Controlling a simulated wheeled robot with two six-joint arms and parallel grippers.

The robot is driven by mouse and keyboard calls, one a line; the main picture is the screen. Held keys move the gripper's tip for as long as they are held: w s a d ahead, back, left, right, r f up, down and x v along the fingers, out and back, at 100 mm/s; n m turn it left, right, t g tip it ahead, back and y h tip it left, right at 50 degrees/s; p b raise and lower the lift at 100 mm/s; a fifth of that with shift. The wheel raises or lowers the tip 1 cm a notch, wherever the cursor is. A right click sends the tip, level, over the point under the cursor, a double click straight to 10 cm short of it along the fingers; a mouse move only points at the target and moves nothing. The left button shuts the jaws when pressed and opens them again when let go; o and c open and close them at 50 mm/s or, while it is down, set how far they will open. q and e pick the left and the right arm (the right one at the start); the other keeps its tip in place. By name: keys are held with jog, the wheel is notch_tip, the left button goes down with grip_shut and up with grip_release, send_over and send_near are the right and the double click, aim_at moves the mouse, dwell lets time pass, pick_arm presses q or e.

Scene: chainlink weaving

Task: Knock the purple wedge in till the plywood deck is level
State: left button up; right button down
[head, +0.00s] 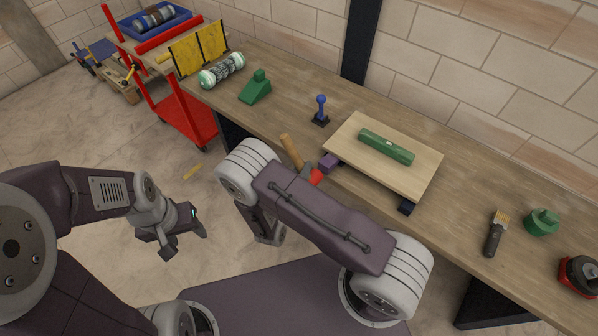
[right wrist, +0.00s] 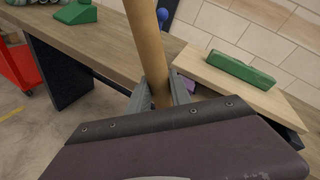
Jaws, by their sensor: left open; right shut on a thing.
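The plywood deck (head: 350,130) rests on the workbench with a green spirit level (head: 387,147) on top; both show in the right wrist view. The purple wedge (head: 330,162) is at the deck's left front corner; how deep it sits is unclear. A dark support (head: 406,207) shows under the front right corner. My right gripper (right wrist: 163,98) is shut on the wooden handle (right wrist: 148,45) of a mallet. In the head view, the mallet's red head (head: 316,177) is close beside the wedge; contact cannot be told. My arm hides much of that gripper. My left gripper (head: 185,240) is open and empty over the floor.
On the workbench (head: 465,190), a blue-knobbed tool (head: 320,110) stands behind the wedge. A green block (head: 256,88) and a banded cylinder (head: 222,70) lie left. A brush (head: 495,233) and green object (head: 541,222) lie right. A red cart (head: 180,115) stands at the bench's left end.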

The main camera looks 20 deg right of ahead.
jog(key=shift+w+d, duration=0.15)
jog(key=shift+d, duration=0.1)
dwell(0.4)
jog(key=s+a, duration=0.1)
jog(key=a, duration=0.1)
jog(key=s+a, duration=0.2)
dwell(0.4)
jog(key=s+d+r+m+g+h, duration=0.3)
jog(key=s+d+r, duration=0.1)
jog(key=d, duration=0.3)
jog(key=shift+s+r, duration=0.25)
jog(key=shift+s, duration=0.15)
jog(key=shift+d, duration=0.1)
